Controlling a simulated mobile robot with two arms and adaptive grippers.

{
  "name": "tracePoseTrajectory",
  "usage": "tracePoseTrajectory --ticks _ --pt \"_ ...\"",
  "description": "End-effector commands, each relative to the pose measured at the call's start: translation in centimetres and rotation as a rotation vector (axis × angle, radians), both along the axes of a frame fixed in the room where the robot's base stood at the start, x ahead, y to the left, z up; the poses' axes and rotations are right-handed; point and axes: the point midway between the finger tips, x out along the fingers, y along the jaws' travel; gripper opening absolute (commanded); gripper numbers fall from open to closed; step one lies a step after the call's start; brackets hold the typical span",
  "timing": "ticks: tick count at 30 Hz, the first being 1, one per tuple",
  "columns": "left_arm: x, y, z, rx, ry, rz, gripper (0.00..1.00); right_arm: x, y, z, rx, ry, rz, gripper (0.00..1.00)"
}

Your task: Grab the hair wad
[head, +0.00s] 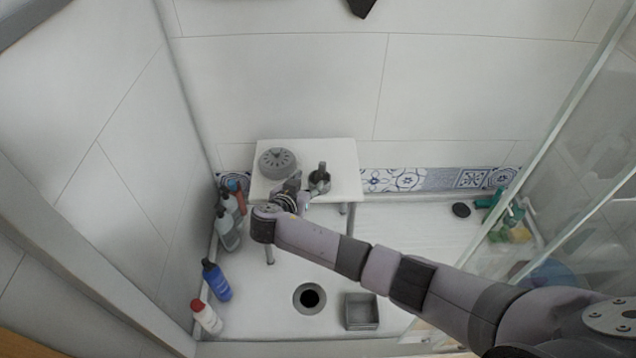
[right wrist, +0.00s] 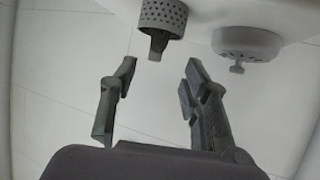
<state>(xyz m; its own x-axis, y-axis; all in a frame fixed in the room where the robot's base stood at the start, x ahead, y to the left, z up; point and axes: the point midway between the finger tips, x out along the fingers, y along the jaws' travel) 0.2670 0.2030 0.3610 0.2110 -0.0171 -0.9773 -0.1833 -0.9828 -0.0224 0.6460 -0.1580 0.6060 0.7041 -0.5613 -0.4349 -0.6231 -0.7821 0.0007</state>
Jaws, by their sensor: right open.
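My right gripper (head: 298,186) is over the front of the small white stool (head: 343,152). In the right wrist view its two fingers (right wrist: 160,72) are apart with nothing between them. A grey perforated cup (right wrist: 163,14) with a stubby piece sticking out of it is just beyond the fingertips. It also stands on the stool in the head view (head: 320,180), right of the gripper. I cannot make out a hair wad for certain. A dark oval lump (head: 461,210) lies on the white floor at the right; I cannot tell what it is. My left gripper is not in view.
A grey slotted round cover (head: 278,160) sits on the stool. A round drain hole (head: 310,298) and a square grey tray (head: 361,311) are in front. Several bottles, including a blue one (head: 217,281), line the left wall. A glass panel (head: 560,130) stands at the right.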

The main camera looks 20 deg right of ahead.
Motion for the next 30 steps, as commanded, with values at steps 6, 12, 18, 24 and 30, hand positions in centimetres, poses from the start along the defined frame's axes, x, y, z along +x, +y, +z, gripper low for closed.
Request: tracePoseTrajectory --ticks 6,12,18,24,30 --pt "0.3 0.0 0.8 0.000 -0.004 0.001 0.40 1.1 -0.9 -0.7 0.000 0.000 0.000 0.43" --pt "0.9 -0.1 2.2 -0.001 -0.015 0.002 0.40 3.0 -2.9 -1.8 -0.004 0.000 -0.002 0.43" --pt "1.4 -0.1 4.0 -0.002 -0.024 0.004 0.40 4.3 -3.8 -2.7 -0.001 0.001 0.000 0.43" --pt "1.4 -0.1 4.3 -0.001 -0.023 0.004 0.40 4.4 -3.9 -2.7 0.001 0.001 0.000 0.43" --pt "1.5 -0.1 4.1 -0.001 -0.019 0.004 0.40 4.4 -3.9 -2.7 0.001 0.001 0.000 0.33"
